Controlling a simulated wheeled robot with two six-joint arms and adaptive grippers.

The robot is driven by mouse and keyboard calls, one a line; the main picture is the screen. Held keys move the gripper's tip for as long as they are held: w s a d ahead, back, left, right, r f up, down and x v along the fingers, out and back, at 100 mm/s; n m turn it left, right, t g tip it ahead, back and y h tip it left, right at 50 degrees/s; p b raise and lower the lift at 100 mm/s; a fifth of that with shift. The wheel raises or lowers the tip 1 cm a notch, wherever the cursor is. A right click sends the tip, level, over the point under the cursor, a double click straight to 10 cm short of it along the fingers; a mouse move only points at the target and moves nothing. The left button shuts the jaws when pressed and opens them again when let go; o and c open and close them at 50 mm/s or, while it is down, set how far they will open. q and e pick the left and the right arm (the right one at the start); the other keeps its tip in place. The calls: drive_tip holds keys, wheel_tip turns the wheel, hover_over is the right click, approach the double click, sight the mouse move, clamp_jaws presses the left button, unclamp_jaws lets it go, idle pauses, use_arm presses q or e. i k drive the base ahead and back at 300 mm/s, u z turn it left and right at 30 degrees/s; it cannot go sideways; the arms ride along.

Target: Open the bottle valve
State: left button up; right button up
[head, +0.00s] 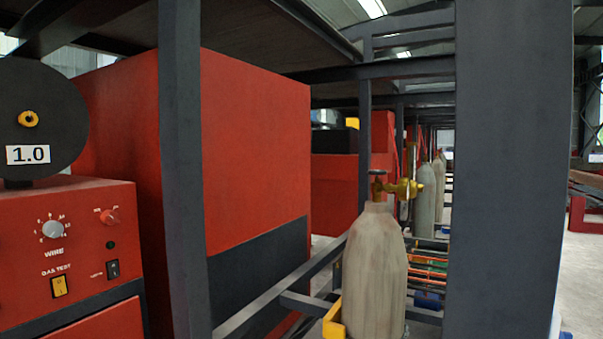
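A worn grey-beige gas bottle (376,275) stands upright in the head view, right of the middle. On its top is a valve with a dark round handwheel (378,173) and a brass body with a regulator (402,188) pointing right. Whether the valve is open or shut cannot be seen. The bottle's lower end is cut off by the picture edge. Neither of my grippers is in view.
A thick dark post (508,170) stands just right of the bottle, and a thinner post (184,180) stands to the left. A red welding machine (75,240) is at the left. A yellow bracket (334,320) is beside the bottle's base. More bottles (425,200) stand behind.

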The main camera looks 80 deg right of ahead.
sight(377, 172)
drive_tip(key=i, duration=1.6)
drive_tip(key=z, duration=3.8)
drive_tip(key=i, duration=1.65)
